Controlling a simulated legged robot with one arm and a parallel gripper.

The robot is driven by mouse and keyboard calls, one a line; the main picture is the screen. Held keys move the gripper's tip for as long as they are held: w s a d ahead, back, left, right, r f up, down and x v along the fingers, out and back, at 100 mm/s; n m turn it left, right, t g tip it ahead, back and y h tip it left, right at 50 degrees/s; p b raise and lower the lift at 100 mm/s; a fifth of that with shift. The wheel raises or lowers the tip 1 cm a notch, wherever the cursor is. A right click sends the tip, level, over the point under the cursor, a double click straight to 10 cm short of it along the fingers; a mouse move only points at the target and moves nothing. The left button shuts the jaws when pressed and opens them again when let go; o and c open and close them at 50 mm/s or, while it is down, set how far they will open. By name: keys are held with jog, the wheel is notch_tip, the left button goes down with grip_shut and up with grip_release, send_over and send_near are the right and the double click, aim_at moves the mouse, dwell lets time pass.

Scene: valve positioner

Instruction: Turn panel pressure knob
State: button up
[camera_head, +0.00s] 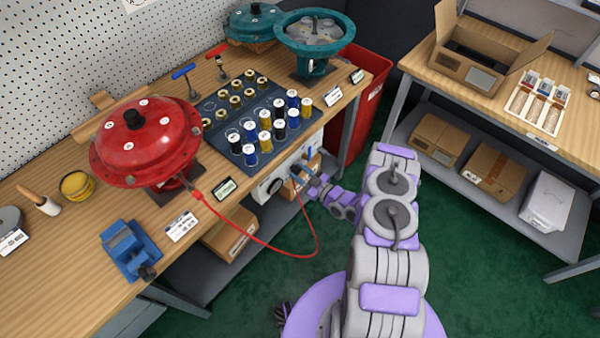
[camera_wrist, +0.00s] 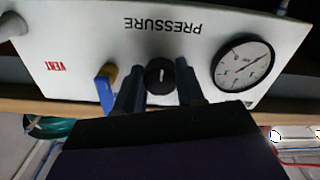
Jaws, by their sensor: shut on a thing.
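The white pressure panel (camera_wrist: 115,40) shows upside down in the wrist view, with the label PRESSURE. Its black pressure knob (camera_wrist: 160,75), with a white mark, sits between the two dark fingers of my gripper (camera_wrist: 159,90). The gripper is shut on the knob, one finger on each side. A round gauge (camera_wrist: 243,65) is to the right of the knob, and a blue lever (camera_wrist: 105,88) is to the left. In the head view, my arm reaches the panel (camera_head: 262,190) under the bench edge; the knob cannot be made out there.
A red hose (camera_head: 262,244) hangs in a loop between the panel and the red actuator (camera_head: 145,142) on the wooden bench. A tray (camera_head: 222,142) of colored cylinders lies above the panel. A red bin (camera_head: 368,105) stands beyond. Green floor is free right of my arm.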

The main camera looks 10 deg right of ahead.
jog(key=shift+c, duration=0.6)
jog(key=shift+m, duration=0.3)
jog(key=shift+m+p, duration=0.45)
jog(key=shift+m, duration=0.45)
jog(key=m, duration=0.3)
jog(key=shift+m, duration=0.3)
jog(key=m+b, duration=0.1)
jog(key=m, duration=0.6)
jog(key=m+b, duration=0.1)
jog(key=m, duration=0.4)
jog(key=shift+r+m, duration=0.1)
jog(key=shift+m, duration=0.2)
jog(key=shift+r+m+b, duration=0.1)
jog(key=shift+m+b, duration=0.2)
jog(key=shift+m, duration=2.3)
